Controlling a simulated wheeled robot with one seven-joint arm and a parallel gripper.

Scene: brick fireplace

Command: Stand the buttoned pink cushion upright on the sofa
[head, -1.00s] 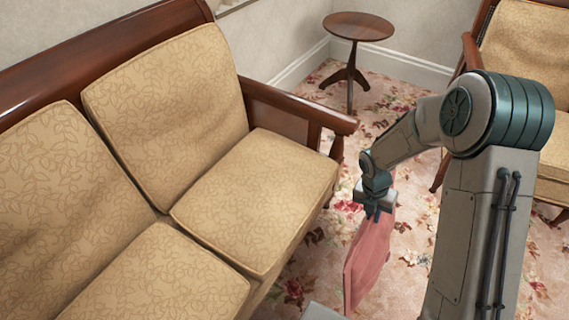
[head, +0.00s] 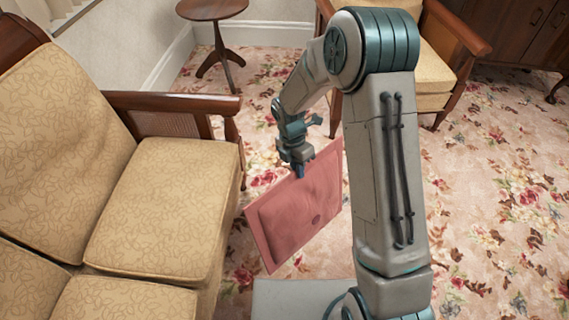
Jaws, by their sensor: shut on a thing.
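The pink cushion (head: 293,215) hangs tilted in the air to the right of the sofa, with a darker round button on its broad face. My gripper (head: 299,172) is shut on the cushion's upper edge. The cushion is over the floral carpet, apart from the sofa as far as I can see. The sofa (head: 165,205) stands at the left with patterned gold seat and back cushions and a wooden armrest (head: 170,103) at its far end. Its visible seats are bare.
A small round wooden table (head: 212,10) stands beyond the sofa's far armrest. A gold armchair (head: 430,75) stands at the back, partly behind my arm. A wooden cabinet (head: 520,35) is at the top right. The floral carpet (head: 490,190) is clear on the right.

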